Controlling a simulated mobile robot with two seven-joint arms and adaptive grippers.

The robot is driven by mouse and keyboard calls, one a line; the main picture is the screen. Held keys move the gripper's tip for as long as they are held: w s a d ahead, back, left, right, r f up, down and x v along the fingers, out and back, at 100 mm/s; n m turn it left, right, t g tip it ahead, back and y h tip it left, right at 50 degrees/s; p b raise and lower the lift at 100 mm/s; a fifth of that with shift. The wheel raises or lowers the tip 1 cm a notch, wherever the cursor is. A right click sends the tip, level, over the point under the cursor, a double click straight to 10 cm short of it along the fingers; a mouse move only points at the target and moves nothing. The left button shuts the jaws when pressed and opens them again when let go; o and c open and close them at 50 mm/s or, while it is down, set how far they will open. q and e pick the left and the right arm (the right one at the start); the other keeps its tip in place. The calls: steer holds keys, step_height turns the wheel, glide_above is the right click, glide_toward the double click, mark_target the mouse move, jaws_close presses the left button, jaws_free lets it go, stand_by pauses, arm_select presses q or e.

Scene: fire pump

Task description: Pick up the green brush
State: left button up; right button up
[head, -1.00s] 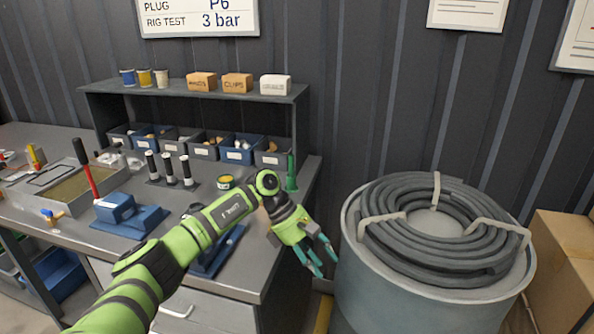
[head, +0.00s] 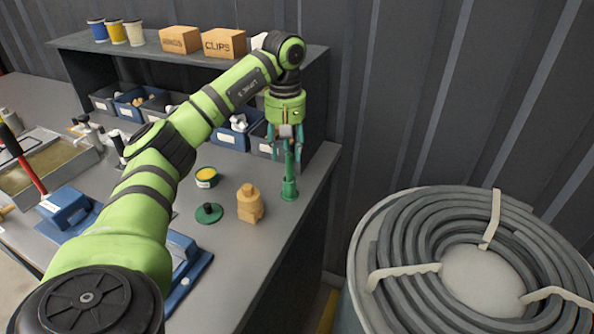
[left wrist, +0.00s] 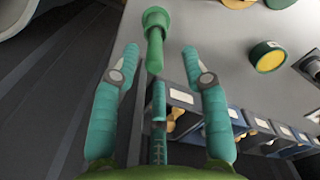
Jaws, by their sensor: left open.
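The green brush (head: 289,188) stands upright on the grey bench near its right edge, its wider end down on the top. My left gripper (head: 286,156) is open above it and points down, with its teal fingers around the upper part of the brush's handle. In the left wrist view the brush (left wrist: 154,40) lies between the open fingertips (left wrist: 160,58), with a gap on both sides. I cannot tell from these frames whether any finger touches it. My right gripper is not in view.
A tan wooden piece (head: 250,204), a dark green knobbed disc (head: 209,213) and a yellow-green tin (head: 206,177) stand left of the brush. Labelled bins (head: 232,138) sit behind under a shelf. A drum with coiled hose (head: 440,262) stands right of the bench.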

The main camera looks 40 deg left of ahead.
mark_target(290, 172)
arm_select(q)
steer(key=shift+f, duration=0.3)
steer(key=shift+s+d+f+p, duration=0.1)
steer(key=shift+f+p, duration=0.25)
steer(key=shift+f, duration=0.45)
steer(key=f, duration=0.2)
steer(key=f+p, duration=0.1)
steer(key=shift+w+f, duration=0.35)
steer(key=shift+f, duration=0.6)
jaws_close()
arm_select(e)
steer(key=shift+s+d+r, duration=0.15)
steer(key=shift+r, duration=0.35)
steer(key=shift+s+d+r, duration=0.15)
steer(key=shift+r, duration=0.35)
